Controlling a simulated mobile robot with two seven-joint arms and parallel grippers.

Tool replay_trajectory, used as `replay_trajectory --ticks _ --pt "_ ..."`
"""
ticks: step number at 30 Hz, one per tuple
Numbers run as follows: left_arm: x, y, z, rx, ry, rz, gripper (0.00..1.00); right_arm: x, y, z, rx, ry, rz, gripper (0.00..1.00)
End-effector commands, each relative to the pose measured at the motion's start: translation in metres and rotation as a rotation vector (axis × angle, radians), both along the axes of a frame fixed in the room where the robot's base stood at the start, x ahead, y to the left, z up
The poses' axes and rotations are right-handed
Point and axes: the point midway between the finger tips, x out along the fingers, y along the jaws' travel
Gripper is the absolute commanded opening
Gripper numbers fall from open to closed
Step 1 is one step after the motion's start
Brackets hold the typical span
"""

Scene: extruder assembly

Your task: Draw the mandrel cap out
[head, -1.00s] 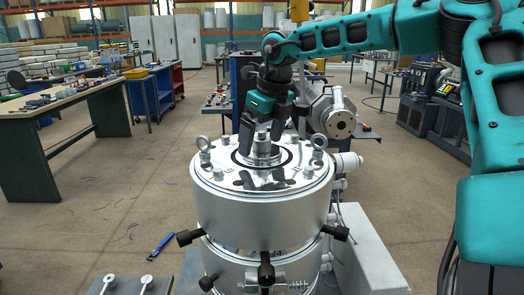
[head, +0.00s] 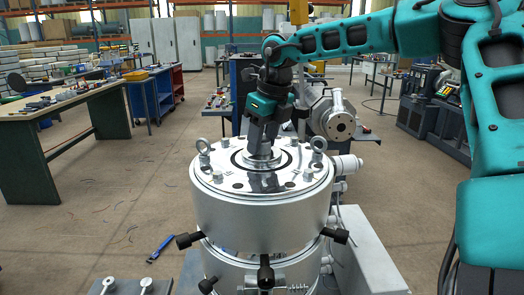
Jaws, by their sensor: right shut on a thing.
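The mandrel cap (head: 262,159) is a shiny metal piece at the centre of the round extruder head's top plate (head: 225,181). My right gripper (head: 263,146) comes down from above, upright, and is shut on the cap's upper part. Its fingers hide most of the cap's knob. The cap's lower rim still sits at the ring in the middle of the plate; I cannot see any gap under it. My left gripper is not in view.
Black-handled screws (head: 189,239) stick out of the cylinder's side. A round metal flange (head: 340,126) stands close behind to the right. A workbench (head: 75,105) is at the left.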

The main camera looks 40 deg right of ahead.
Motion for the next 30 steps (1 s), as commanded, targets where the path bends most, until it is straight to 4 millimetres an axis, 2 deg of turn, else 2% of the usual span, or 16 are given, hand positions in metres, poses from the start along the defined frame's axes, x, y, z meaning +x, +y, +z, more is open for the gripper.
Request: replay_trajectory --ticks 11,30 --pt "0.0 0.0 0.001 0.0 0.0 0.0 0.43 -0.001 0.003 -0.001 0.005 0.006 0.006 0.12" --pt "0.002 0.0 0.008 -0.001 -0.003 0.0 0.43 0.0 0.002 0.01 0.003 0.001 0.003 0.12"
